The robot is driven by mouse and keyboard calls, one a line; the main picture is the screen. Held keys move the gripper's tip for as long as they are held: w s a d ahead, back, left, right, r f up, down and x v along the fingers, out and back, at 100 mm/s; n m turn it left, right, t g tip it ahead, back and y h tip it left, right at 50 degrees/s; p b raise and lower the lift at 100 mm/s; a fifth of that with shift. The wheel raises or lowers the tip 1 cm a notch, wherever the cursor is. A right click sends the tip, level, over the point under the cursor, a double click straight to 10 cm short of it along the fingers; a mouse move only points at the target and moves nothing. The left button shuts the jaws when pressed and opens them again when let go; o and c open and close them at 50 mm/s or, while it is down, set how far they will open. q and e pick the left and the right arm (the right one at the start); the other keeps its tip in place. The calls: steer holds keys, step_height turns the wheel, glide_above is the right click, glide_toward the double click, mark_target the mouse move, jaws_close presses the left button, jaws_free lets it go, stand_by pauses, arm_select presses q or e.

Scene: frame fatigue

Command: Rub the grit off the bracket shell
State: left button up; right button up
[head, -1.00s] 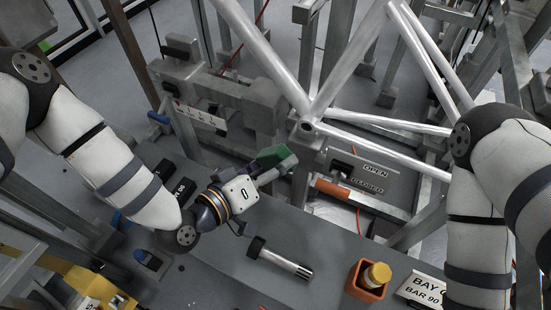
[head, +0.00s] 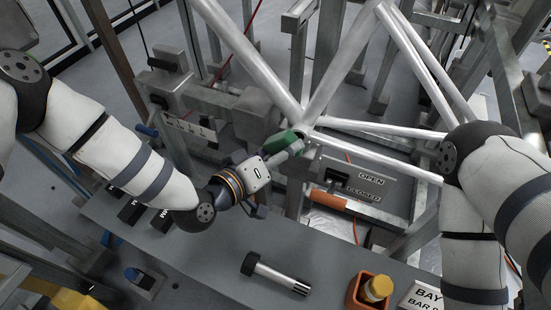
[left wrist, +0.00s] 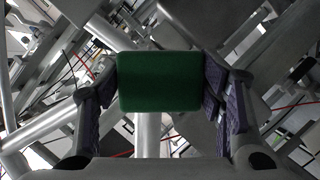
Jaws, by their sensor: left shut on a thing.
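My left gripper (head: 285,147) is shut on a green pad (head: 281,140). The pad also shows between the fingers in the left wrist view (left wrist: 160,82). The bracket shell (head: 306,127) is where the silver frame tubes meet, in the upper middle of the head view. The pad is right beside the shell, at its lower left, and partly covers it. I cannot tell whether they touch. Grit on the shell is too small to make out. My right arm is at the right; its gripper is out of view.
A grey bench (head: 215,270) runs below the frame. On it are a black-and-silver cylinder (head: 275,273), an orange box (head: 355,297) holding a yellow-capped bottle (head: 377,287), and a bay label (head: 425,298). An OPEN/CLOSED panel (head: 370,190) is below the shell. Silver tubes (head: 370,155) spread around it.

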mark_target(296, 155)
arm_select(q)
steer(key=shift+w+d+b, duration=0.15)
steer(key=shift+w+d, duration=0.05)
steer(key=shift+w, duration=0.3)
steer(key=shift+w+d+b, duration=0.15)
steer(key=shift+w+d, duration=0.05)
steer(key=shift+w, duration=0.3)
arm_select(e)
steer(key=shift+s+f, duration=0.25)
steer(key=shift+f, duration=0.1)
stand_by(0.3)
